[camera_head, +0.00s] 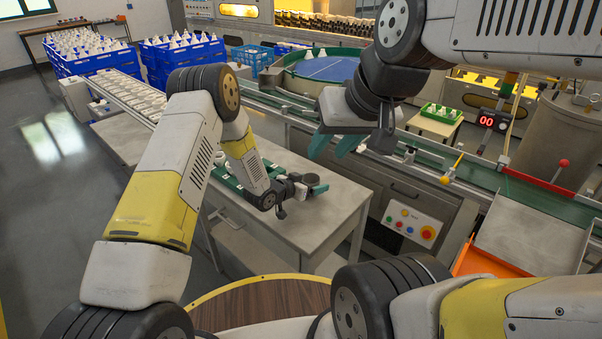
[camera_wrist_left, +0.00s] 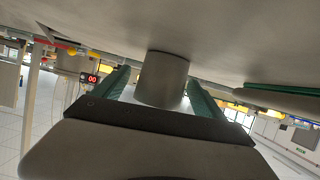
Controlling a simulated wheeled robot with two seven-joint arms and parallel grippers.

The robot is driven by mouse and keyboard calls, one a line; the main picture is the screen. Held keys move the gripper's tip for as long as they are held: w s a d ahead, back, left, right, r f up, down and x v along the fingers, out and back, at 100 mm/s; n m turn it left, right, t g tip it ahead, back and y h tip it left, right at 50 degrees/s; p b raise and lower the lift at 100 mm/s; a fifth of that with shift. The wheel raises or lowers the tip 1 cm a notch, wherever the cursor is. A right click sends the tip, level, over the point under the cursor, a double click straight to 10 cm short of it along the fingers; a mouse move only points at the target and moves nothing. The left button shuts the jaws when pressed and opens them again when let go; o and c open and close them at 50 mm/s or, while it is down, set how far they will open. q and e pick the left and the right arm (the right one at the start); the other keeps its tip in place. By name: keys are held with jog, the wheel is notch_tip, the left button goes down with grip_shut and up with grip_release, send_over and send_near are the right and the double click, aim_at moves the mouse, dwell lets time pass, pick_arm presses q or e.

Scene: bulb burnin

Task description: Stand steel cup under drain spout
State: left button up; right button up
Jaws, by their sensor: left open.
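The steel cup (camera_wrist_left: 162,78) is a plain grey cylinder between the two green fingers of my left gripper in the left wrist view, which is turned upside down. It stands on the grey table top. In the head view my left gripper (camera_head: 312,188) is low over the table, its fingers apart around the cup (camera_head: 309,179), which is mostly hidden there. My right gripper (camera_head: 335,146) hangs above the conveyor edge, its teal fingers apart and empty. I cannot clearly make out the drain spout in either view.
The grey table (camera_head: 310,215) has a green tray (camera_head: 226,183) partly behind my left arm. A machine with a button panel (camera_head: 411,226) and a green conveyor (camera_head: 470,168) stands right of it.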

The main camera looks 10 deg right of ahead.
pick_arm(q)
jog(key=shift+d, duration=0.1)
jog(key=shift+c, duration=0.4)
jog(key=c, duration=1.5)
